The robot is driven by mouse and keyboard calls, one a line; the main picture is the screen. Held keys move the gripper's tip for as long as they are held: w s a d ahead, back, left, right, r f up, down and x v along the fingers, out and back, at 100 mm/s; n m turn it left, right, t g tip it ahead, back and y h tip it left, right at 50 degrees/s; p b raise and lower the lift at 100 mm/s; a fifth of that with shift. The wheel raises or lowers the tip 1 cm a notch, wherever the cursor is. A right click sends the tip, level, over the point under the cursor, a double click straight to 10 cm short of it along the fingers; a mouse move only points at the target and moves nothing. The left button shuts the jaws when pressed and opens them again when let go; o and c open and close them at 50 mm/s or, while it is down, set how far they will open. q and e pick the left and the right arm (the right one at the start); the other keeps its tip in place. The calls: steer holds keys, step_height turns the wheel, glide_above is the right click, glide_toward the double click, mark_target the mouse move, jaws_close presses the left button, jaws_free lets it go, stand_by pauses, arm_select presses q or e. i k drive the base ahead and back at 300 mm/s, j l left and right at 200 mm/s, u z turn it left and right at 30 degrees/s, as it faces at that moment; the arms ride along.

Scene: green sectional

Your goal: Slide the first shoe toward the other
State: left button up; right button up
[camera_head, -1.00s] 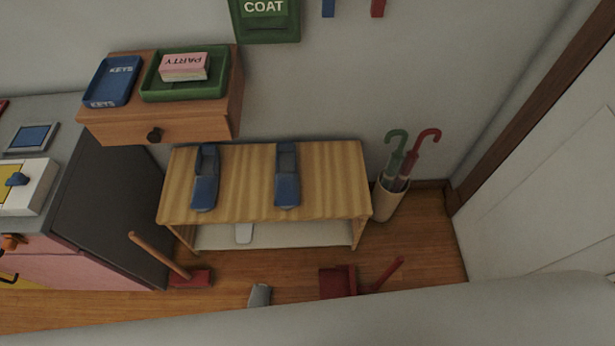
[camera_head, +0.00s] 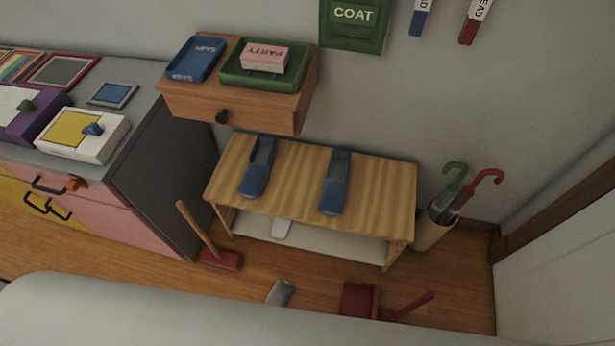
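Two blue shoes lie on top of a striped wooden bench. The left shoe (camera_head: 258,170) and the right shoe (camera_head: 335,183) are apart, with a strip of bare bench top (camera_head: 297,172) between them. Both point toward the front edge of the bench. Neither of my grippers shows in the head view.
A wooden drawer unit (camera_head: 240,105) with blue and green trays hangs behind the bench at left. An umbrella stand (camera_head: 433,228) is at the right. A red-headed brush (camera_head: 220,260), a grey object (camera_head: 280,292) and a red dustpan (camera_head: 360,299) lie on the floor in front.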

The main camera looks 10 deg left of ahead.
mark_target(256, 175)
steer(key=k+z, duration=0.5)
steer(key=z, duration=0.25)
